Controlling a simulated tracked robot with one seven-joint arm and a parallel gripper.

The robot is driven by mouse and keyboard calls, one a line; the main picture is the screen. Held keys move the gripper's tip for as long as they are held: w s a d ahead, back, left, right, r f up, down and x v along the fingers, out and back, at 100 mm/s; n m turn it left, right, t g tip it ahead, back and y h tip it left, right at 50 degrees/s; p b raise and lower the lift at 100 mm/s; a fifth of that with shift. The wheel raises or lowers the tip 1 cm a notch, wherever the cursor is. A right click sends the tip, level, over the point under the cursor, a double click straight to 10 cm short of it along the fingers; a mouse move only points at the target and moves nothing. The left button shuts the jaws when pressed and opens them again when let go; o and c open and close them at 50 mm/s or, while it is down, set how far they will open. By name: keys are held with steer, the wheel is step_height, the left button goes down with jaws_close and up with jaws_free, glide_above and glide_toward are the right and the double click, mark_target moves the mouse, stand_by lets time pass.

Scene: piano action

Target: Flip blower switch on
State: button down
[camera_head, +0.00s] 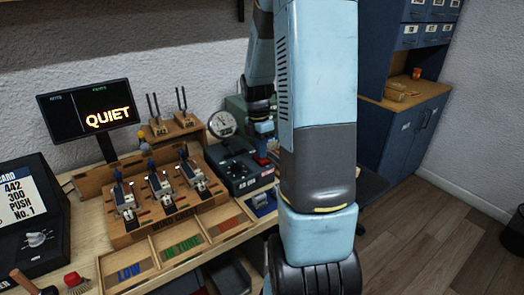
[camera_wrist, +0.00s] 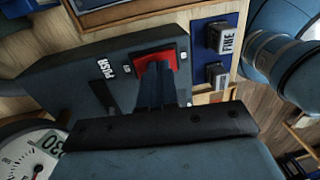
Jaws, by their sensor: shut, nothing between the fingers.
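The dark box (camera_wrist: 75,70) carries a red switch (camera_wrist: 155,57) near one end, between small white markings. My gripper (camera_wrist: 158,68) is shut and empty. Its fingertips are over the red switch in the wrist view and cover part of it. I cannot tell whether they touch it, or which way the switch is tilted. In the head view my arm hides much of the area around the fingertips.
A round gauge (camera_head: 222,124) stands behind the box. A wooden stand (camera_head: 165,205) with several blue-topped units is to its left, with sorting trays (camera_head: 182,246) in front. A screen (camera_head: 90,110) reads QUIET. In the wrist view, a block labelled FINE (camera_wrist: 224,37) lies beside the box.

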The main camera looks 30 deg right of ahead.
mark_target(264, 160)
step_height(264, 160, up, 14)
steer(key=s, duration=0.1)
steer(key=shift+s, duration=0.35)
steer(key=shift+f, duration=0.15)
stand_by(0.5)
steer(key=s+a+r+m+t, duration=0.3)
steer(key=s+a+r+m, duration=0.1)
steer(key=s+a+m, duration=0.3)
steer(key=s+a+r+m+t, duration=0.4)
steer(key=s+a+m, duration=0.4)
steer(key=s+m, duration=0.2)
steer(key=shift+a+m, duration=0.3)
steer(key=shift+m, duration=0.5)
